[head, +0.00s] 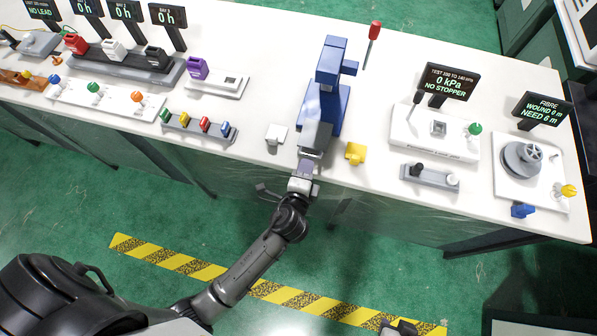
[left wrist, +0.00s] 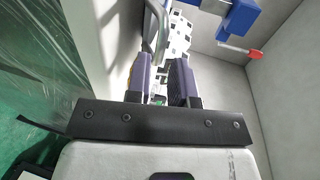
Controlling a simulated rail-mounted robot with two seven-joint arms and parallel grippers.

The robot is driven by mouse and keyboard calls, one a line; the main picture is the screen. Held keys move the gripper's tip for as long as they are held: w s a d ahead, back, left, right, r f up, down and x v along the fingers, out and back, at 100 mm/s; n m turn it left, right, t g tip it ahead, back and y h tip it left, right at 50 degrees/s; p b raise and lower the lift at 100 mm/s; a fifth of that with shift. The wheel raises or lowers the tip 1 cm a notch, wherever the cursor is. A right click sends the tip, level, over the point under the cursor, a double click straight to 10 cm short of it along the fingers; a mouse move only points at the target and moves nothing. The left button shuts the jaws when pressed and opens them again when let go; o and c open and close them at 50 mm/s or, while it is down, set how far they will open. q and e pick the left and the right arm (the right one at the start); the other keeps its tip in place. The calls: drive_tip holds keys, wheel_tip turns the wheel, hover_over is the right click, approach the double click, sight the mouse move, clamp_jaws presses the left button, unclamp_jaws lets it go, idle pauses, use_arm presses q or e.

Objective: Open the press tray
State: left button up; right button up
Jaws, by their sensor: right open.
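The blue press (head: 325,95) stands near the front edge of the white bench, with its grey tray (head: 316,136) on the near side. My left gripper (head: 304,170) is right in front of the tray. In the left wrist view its two purple fingers (left wrist: 163,78) have a narrow gap between them. A curved grey metal handle (left wrist: 161,35) reaches down to the fingertips. I cannot tell whether the fingers grip it. My right gripper (head: 398,327) shows only partly at the bottom edge, open and away from the bench.
A small white block (head: 276,134) is just left of the tray and a yellow block (head: 355,153) just right of it. The green floor in front of the bench is clear around the striped tape (head: 190,267).

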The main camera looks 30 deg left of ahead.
use_arm(q)
drive_tip(key=v, duration=0.8)
drive_tip(key=shift+s, duration=0.35)
drive_tip(key=shift+d+r, duration=0.1)
drive_tip(key=shift+d, duration=0.05)
drive_tip(key=s+a+f+n+g+h, duration=0.25)
drive_tip(key=s+f+n+g, duration=0.5)
drive_tip(key=n, duration=0.55)
drive_tip(key=s+a+r+g+h+p, duration=0.1)
drive_tip(key=s+a+r+g+h, duration=0.1)
drive_tip(key=s+a+r+g, duration=0.35)
wheel_tip(320, 180, up, 31)
drive_tip(key=s+t+p, duration=0.1)
drive_tip(key=s+p, duration=0.1)
drive_tip(key=p, duration=3)
drive_tip(key=shift+s+a+f+t, duration=0.2)
drive_tip(key=shift+a+t, duration=0.05)
drive_tip(key=shift+t, duration=0.05)
